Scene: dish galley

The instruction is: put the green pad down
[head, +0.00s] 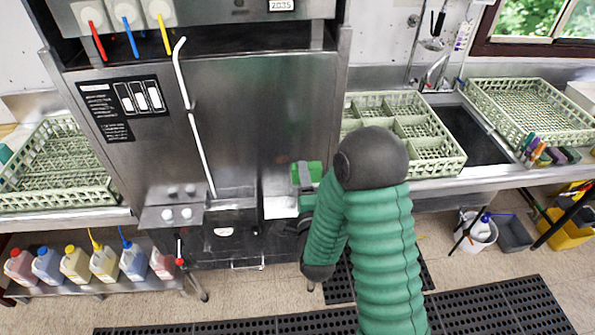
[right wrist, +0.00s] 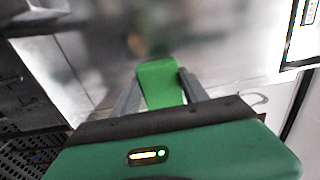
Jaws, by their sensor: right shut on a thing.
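The green pad (right wrist: 160,82) is between the two grey fingers of my right gripper (right wrist: 160,95) in the right wrist view. In the head view the green pad (head: 315,171) shows beside the grey fingers of my right gripper (head: 306,174), in front of the dishwasher's steel front. The gripper is shut on the pad. A small pale ledge (head: 281,207) lies just below it; I cannot tell whether the pad touches anything. My right arm hides part of the machine and counter. My left gripper is not in view.
The steel dishwasher (head: 255,110) stands close ahead. Green dish racks (head: 432,148) sit on the right counter by the sink (head: 468,135); another rack (head: 60,170) is at left. Several coloured bottles (head: 103,264) stand low at left. Black mats (head: 480,308) cover the floor.

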